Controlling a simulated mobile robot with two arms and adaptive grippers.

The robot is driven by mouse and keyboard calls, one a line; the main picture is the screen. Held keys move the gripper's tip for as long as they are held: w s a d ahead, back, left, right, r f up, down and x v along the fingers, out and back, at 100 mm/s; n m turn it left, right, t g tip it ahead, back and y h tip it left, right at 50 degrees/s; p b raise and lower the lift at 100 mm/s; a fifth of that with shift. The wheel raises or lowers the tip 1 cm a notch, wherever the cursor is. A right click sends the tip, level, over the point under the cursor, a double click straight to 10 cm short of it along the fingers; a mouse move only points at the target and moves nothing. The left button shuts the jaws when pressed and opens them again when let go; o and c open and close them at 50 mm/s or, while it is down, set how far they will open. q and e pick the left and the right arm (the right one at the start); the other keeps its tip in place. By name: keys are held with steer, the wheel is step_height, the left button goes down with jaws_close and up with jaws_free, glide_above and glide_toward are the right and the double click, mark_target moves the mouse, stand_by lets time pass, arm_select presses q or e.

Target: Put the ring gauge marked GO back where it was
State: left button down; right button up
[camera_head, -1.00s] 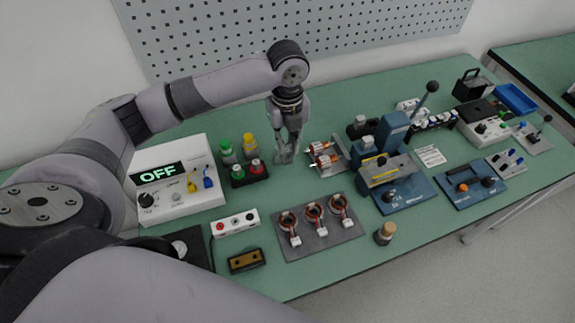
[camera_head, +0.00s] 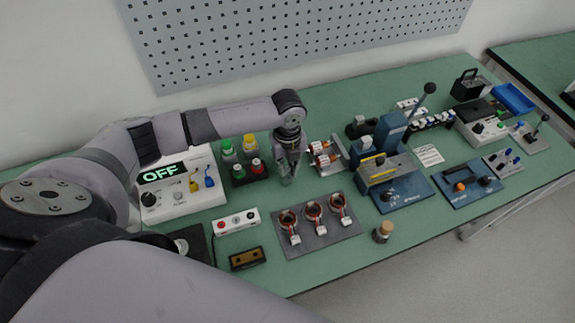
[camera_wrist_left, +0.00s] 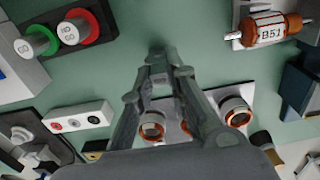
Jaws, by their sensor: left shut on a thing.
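My left gripper (camera_head: 288,181) is low over the green bench, behind the motor plate. In the left wrist view its fingers (camera_wrist_left: 160,62) are closed together on a small grey thing, largely hidden by the fingers. I cannot read any GO mark on it or tell its shape. A black stand (camera_head: 251,178) to the gripper's left carries a green-collared piece (camera_head: 239,172) and a red-collared piece (camera_head: 256,165). My right gripper is not in view.
A grey plate (camera_head: 330,238) with three copper-wound stators stands in front of the gripper. A rotor marked B51 (camera_wrist_left: 270,32) lies to its right. A blue press (camera_head: 392,135) is farther right. A white box reading OFF (camera_head: 180,203) stands left. Bare bench lies around the gripper.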

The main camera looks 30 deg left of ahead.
mark_target(288, 169)
arm_select(q)
steer(key=shift+f, duration=0.1)
steer(key=c, duration=1.6)
jaws_free()
steer(key=shift+o, duration=0.2)
step_height(288, 169, up, 12)
steer(key=b, duration=0.2)
steer(key=shift+r+b, duration=0.2)
steer(key=shift+b, duration=0.15)
steer(key=shift+f, duration=0.1)
